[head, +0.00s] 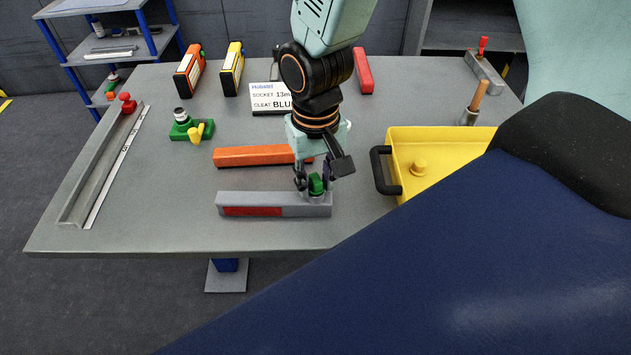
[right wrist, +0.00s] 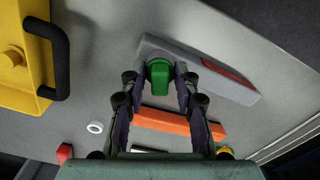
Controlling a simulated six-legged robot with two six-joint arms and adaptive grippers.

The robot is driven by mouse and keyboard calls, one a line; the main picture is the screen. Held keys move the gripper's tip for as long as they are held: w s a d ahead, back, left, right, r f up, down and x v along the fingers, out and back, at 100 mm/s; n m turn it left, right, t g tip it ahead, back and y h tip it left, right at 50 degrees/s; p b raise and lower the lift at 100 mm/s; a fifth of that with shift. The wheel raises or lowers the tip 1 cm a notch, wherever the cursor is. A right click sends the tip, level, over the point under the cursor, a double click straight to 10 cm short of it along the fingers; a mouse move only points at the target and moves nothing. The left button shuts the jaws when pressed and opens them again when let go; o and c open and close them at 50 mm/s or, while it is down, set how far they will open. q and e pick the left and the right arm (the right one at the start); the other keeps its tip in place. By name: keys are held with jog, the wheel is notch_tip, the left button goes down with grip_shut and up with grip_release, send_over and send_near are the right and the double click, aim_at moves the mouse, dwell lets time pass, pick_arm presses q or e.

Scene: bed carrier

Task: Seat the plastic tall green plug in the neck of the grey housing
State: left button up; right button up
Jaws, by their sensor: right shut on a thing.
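The grey housing (head: 275,198) lies on the workbench with a red panel on its near side; it also shows in the right wrist view (right wrist: 205,68). Its neck (head: 316,197) is at the right end. My right gripper (head: 314,180) points down over that end and is shut on the green plug (head: 316,184). In the right wrist view the plug (right wrist: 159,76) sits between the two fingertips, in line with the neck. The plug's lower end is hidden, so I cannot tell how deep it sits. My left gripper is not in view.
An orange bar (head: 240,157) lies just behind the housing. A yellow tray (head: 440,146) with a black handle stands to the right. A green fixture (head: 184,128), a label card (head: 268,100) and a metal angle (head: 95,175) are farther left and back. The bench front left is clear.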

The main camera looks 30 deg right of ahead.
aim_at(315, 175)
jog(key=shift+f, duration=0.45)
jog(key=shift+s+f, duration=0.2)
jog(key=shift+c, duration=0.7)
jog(key=o, duration=1.1)
jog(key=shift+w+d+f, duration=0.15)
jog(key=shift+w+f, duration=0.1)
jog(key=shift+w, duration=0.2)
jog(key=shift+c, duration=0.2)
jog(key=shift+s+r, duration=0.35)
jog(key=r, duration=0.1)
jog(key=r+p, duration=0.1)
jog(key=r, duration=0.1)
jog(key=w+r, duration=0.1)
jog(key=r, duration=0.1)
jog(key=shift+r+p, duration=0.15)
jog(key=shift+p, duration=0.15)
notch_tip(315, 175, up, 7)
jog(key=p, duration=0.1)
jog(key=shift+s+p, duration=0.2)
jog(key=shift+p, duration=0.1)
